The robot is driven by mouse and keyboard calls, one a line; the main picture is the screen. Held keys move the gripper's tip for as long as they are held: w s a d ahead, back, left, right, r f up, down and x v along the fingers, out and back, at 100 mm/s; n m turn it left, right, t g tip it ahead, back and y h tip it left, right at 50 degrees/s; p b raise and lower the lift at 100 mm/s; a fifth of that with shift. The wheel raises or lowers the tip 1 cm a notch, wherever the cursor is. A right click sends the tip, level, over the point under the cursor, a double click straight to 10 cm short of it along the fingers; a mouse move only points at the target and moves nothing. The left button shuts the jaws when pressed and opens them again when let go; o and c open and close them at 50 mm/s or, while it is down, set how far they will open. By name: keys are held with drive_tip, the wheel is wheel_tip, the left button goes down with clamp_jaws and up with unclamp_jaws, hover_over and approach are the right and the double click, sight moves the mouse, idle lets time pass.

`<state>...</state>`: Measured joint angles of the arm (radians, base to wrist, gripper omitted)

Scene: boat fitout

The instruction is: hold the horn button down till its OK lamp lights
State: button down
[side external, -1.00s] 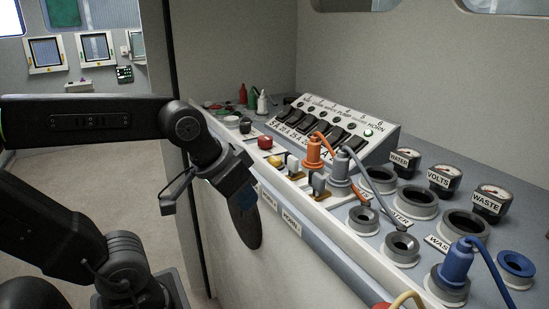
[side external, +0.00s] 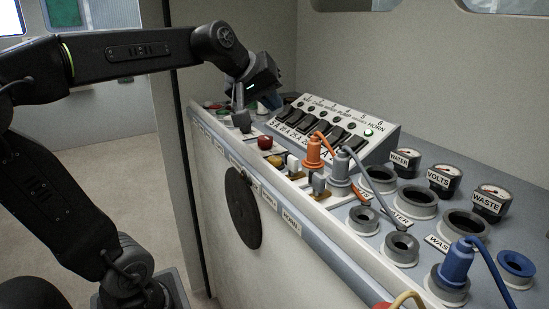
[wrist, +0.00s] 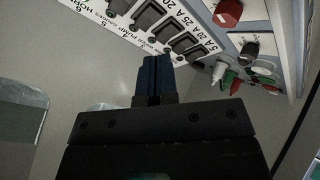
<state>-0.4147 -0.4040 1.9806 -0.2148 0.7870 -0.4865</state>
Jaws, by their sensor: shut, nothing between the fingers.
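The front edge carries a HORN label (side external: 291,222). A red button (side external: 265,143) and a yellow button (side external: 275,161) sit in the row along that edge; I cannot tell which control is the horn button. On the sloped switch panel (side external: 385,142), a pale green lamp (side external: 368,133) shows near the 6 HORN marking; I cannot read any OK mark. My gripper (side external: 238,100) is shut and empty, above the console's far left end, apart from the buttons. In the wrist view its closed blue fingers (wrist: 152,72) point towards the panel's black switches (wrist: 185,42).
A dark knob (side external: 241,121) stands below my gripper. Orange (side external: 314,152) and grey (side external: 341,165) plugs with cables rise mid-console. Gauges and sockets fill the right. A black disc (side external: 243,207) is on the front face.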

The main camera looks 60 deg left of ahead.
sight(272, 157)
drive_tip(key=shift+f, duration=0.1)
drive_tip(key=shift+f, duration=4.3)
drive_tip(key=shift+f, duration=0.15)
drive_tip(key=shift+f, duration=0.3)
drive_tip(key=shift+f, duration=0.5)
drive_tip(key=shift+r, duration=0.95)
drive_tip(key=shift+r, duration=2.5)
